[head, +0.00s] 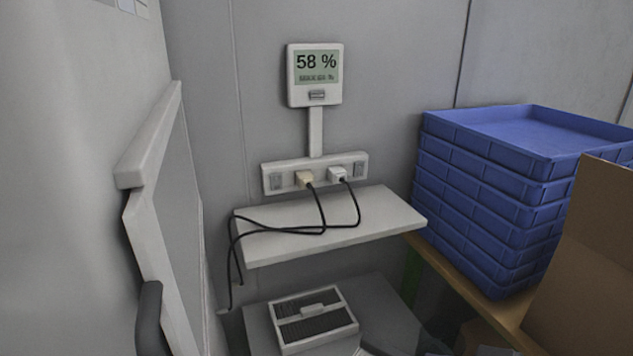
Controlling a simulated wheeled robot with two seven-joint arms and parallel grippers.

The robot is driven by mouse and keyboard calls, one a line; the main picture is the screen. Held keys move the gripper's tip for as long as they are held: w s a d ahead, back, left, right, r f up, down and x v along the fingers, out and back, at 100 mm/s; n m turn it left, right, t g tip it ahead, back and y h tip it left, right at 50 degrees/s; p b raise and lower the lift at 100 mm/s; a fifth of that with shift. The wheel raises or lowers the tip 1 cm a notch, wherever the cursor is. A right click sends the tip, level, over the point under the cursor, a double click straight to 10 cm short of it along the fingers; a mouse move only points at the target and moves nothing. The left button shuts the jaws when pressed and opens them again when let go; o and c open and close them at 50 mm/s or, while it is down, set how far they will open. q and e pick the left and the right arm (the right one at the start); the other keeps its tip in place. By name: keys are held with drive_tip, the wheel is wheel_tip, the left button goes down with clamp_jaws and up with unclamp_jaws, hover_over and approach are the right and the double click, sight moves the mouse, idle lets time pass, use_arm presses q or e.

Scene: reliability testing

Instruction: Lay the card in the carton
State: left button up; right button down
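A brown cardboard carton (588,265) shows at the right edge, partly cut off by the frame. Only its upright side or flap is visible, and its inside is hidden. I cannot make out a card anywhere in the head view. Neither of my grippers is in view.
Stacked blue trays (515,210) stand on a wooden surface (468,285) beside the carton. A white wall shelf (330,228) carries black cables from a socket strip (315,172). A display (315,75) reads 58 %. A vented unit (313,318) sits below. A pale panel (165,230) stands at left.

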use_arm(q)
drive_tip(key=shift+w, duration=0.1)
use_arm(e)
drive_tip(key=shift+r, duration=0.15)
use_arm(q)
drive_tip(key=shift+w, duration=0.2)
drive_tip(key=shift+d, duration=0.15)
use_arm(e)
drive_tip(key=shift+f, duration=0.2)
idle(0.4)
